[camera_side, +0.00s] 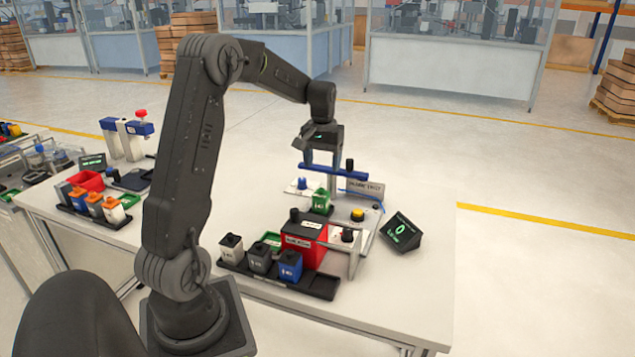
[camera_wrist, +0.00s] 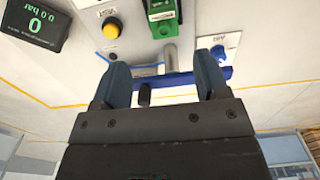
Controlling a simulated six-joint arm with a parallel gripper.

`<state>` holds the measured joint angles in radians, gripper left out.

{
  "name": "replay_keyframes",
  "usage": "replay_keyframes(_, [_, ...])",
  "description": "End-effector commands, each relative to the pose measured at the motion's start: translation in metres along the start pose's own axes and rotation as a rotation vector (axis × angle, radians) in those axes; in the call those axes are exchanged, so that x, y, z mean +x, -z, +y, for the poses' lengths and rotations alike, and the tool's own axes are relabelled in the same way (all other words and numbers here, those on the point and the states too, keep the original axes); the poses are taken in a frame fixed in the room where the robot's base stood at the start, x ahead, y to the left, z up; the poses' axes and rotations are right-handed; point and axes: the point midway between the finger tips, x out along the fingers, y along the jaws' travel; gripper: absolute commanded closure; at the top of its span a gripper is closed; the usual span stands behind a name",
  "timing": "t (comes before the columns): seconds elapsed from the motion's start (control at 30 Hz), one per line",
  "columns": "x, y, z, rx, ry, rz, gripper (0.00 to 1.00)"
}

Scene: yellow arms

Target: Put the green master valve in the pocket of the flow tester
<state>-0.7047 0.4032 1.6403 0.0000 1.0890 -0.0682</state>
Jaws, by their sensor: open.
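The green master valve (camera_side: 320,203) stands upright at the flow tester (camera_side: 338,212), below and in front of a blue bar (camera_side: 325,171). It also shows at the top of the wrist view (camera_wrist: 163,18). Its base is partly hidden, so I cannot tell how fully it sits in the pocket. My gripper (camera_side: 322,160) is open, pointing down above the blue bar, beyond the valve. In the wrist view its fingers (camera_wrist: 162,78) are apart, with the bar and its black knob (camera_wrist: 144,94) showing between and beyond them. I cannot tell whether they touch the bar.
A yellow button (camera_side: 357,215) and a pressure display (camera_side: 402,232) are right of the valve. A red box (camera_side: 303,242) and a black tray (camera_side: 322,284) with white, grey and blue valves stand nearer. A blue knob (camera_side: 302,184) is left of the valve.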

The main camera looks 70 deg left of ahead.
Motion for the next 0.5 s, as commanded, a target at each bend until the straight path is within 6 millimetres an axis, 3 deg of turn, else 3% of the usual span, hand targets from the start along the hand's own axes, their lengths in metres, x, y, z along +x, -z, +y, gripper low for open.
replay_keyframes(0.17, [-0.041, -0.048, 0.045, 0.127, -0.011, 0.08, 0.32])
replay_keyframes(0.3, [-0.075, -0.117, 0.083, 0.28, -0.035, 0.173, 0.32])
replay_keyframes(0.5, [-0.098, -0.221, 0.108, 0.498, -0.09, 0.305, 0.32])
